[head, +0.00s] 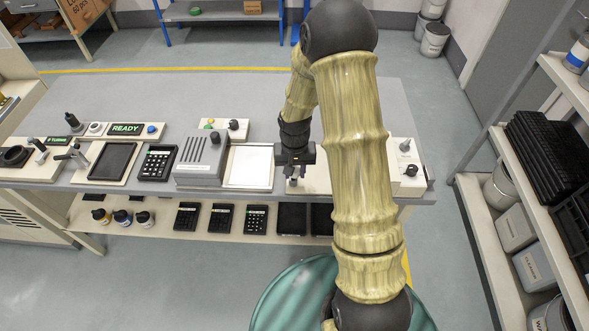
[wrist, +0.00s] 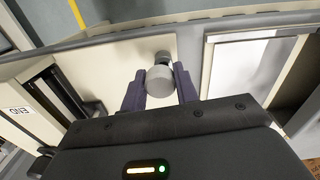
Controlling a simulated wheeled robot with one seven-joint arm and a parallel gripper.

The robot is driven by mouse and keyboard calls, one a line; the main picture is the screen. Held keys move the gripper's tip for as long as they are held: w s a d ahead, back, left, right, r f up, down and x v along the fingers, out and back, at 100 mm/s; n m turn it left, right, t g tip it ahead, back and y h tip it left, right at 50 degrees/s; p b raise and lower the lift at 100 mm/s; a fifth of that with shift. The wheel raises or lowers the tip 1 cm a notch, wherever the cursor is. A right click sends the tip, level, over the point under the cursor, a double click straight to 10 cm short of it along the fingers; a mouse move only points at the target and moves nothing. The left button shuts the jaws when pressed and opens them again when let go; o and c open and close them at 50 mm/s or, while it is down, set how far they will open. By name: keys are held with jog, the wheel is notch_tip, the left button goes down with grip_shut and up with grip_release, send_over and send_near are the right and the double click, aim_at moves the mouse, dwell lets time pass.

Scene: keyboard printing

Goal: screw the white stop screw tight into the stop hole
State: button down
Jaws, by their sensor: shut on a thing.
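My gripper (head: 295,177) is low over the right part of the bench, just right of the white framed panel. In the wrist view its two purple fingers (wrist: 160,90) are shut on a pale grey-white round knob, which I take to be the white stop screw (wrist: 159,80). A smaller rounded grey part (wrist: 163,58) shows just beyond the knob. The stop hole is not visible, and I cannot tell whether the screw sits in it. My arm covers part of this area in the head view.
The white framed panel (head: 250,166) and grey slotted box (head: 203,158) stand left of my gripper. A pale block with a grey knob (head: 405,146) and a black knob (head: 411,170) is to the right. Calculators (head: 221,218) lie on the lower shelf.

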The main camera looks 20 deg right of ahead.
jog(key=shift+s+a, duration=0.15)
jog(key=shift+a, duration=0.1)
jog(key=shift+f, duration=0.35)
jog(key=shift+w, duration=0.2)
dwell(1.0)
jog(key=shift+f, duration=0.35)
jog(key=shift+f+b, duration=0.25)
jog(key=shift+b, duration=0.15)
jog(key=c, duration=1.8)
grip_release()
grip_shut()
